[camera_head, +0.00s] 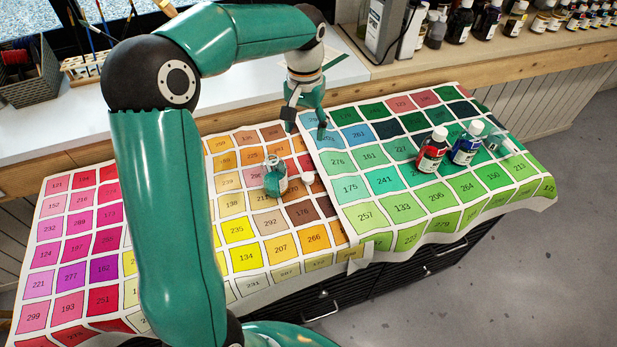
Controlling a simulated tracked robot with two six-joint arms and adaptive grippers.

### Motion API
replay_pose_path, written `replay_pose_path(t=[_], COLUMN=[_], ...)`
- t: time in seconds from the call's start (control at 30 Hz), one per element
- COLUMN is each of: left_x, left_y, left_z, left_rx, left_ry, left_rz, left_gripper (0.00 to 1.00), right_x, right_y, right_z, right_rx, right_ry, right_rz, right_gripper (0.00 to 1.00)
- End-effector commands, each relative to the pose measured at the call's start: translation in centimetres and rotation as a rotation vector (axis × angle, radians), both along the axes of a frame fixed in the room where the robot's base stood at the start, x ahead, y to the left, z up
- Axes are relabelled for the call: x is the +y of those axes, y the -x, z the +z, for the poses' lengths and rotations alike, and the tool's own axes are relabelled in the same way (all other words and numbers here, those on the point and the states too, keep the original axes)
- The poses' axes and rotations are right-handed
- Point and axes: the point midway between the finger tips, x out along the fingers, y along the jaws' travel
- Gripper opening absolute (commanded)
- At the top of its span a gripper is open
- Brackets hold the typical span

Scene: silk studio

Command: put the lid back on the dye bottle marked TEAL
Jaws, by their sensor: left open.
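An open glass bottle (275,179) with teal-green content stands upright on the colour chart; its marking is too small to read. A small white lid (308,178) lies just right of it, apart from the bottle. My left gripper (306,121) points down, open and empty, behind and slightly right of the bottle and lid. My right gripper is not in view.
A red bottle (432,151) and a blue bottle (466,144), both with white caps, stand to the right. A small teal and white item (501,144) lies beside them. Many bottles line the back shelf. My left arm hides part of the chart (67,235).

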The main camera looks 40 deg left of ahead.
Motion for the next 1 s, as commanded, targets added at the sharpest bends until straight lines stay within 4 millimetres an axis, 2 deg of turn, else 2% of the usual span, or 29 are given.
replay_pose_path(t=[0.17, 0.5, 0.6, 0.73, 1.0], left_x=[0.0, -0.1, 0.0, 0.0, 0.0], left_y=[0.1, 0.1, 0.0, 0.0, 0.0], left_z=[-1.8, -8.8, -10.3, -11.4, -11.7], left_rx=[0.005, 0.006, 0.004, 0.002, 0.001], left_ry=[0.001, 0.002, 0.001, 0.0, 0.0], left_rz=[0.001, 0.0, 0.0, 0.0, 0.0], left_gripper=[0.64, 0.64, 0.64, 0.64, 0.64], right_x=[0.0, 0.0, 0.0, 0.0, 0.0], right_y=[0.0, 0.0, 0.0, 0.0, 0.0], right_z=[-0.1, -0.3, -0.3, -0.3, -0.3], right_rx=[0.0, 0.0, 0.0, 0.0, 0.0], right_ry=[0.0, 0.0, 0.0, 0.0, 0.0], right_rz=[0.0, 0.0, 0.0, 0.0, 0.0], right_gripper=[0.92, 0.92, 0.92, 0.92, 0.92])
